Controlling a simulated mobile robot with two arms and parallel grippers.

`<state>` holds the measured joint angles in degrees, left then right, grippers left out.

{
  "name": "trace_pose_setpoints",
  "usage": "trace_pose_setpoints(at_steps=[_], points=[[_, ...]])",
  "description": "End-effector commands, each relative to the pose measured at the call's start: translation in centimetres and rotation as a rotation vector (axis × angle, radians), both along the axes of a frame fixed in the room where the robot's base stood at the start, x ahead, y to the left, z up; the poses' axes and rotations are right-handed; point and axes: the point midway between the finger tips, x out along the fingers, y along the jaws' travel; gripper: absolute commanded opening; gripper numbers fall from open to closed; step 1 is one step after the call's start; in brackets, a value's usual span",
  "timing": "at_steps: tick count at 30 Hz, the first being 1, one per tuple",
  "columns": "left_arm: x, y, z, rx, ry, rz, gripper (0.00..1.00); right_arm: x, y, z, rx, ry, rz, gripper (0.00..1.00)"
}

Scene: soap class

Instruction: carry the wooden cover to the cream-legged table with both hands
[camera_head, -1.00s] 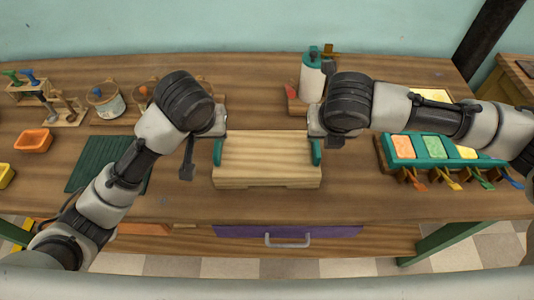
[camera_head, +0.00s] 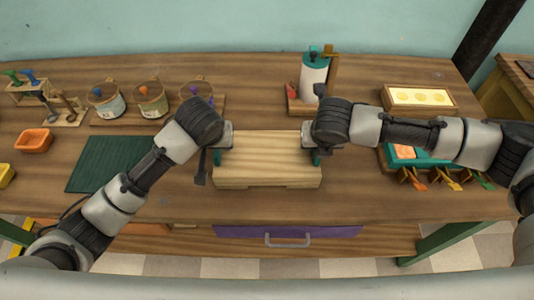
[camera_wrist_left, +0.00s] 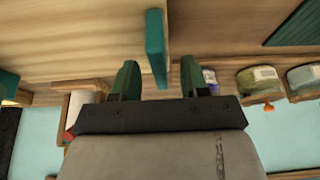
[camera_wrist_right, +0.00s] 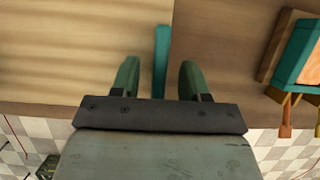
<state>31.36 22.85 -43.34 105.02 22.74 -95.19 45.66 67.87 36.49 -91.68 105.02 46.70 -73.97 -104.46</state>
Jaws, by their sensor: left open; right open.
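The wooden cover (camera_head: 267,157) is a pale wood piece lying on the long brown table, with a teal handle at each end. My left gripper (camera_head: 219,150) is open at its left end; in the left wrist view, the left teal handle (camera_wrist_left: 155,45) stands between the fingertips (camera_wrist_left: 157,78). My right gripper (camera_head: 313,150) is open at the right end; in the right wrist view, the right handle (camera_wrist_right: 161,60) stands between the fingertips (camera_wrist_right: 158,78). Neither gripper is closed on a handle. A second table (camera_head: 515,88) with a yellowish side shows partly at the right edge; its legs are unclear.
A white dispenser with a teal top (camera_head: 314,78) stands behind the cover. Jars (camera_head: 150,100), a dark green mat (camera_head: 105,163) and an orange tray (camera_head: 33,140) are left. A teal tray (camera_head: 420,160) lies under my right arm, near a cream mould (camera_head: 419,98).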

Motion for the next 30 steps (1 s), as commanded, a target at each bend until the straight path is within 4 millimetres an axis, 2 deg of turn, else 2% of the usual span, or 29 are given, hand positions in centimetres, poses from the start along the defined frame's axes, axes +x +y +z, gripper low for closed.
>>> trace_pose_setpoints(at_steps=[5,14,17,23,30], points=[[0.46,-0.02,-1.19,0.0,0.0,-0.001,0.45,0.49,-0.03,-1.15,-0.001,0.0,0.0,0.45],[0.52,-0.03,-1.34,0.0,-0.001,-0.001,0.45,0.55,-0.02,-1.32,0.0,0.0,0.0,0.45],[0.52,-0.03,-1.33,-0.001,-0.001,-0.001,0.32,0.54,-0.02,-1.31,0.0,0.0,0.0,0.32],[0.51,-0.03,-1.32,-0.001,-0.001,-0.001,0.02,0.54,-0.02,-1.3,0.0,0.0,0.0,0.02],[0.52,-0.01,-1.31,0.0,-0.001,-0.001,0.0,0.55,-0.04,-1.29,0.0,0.0,0.0,0.0]])
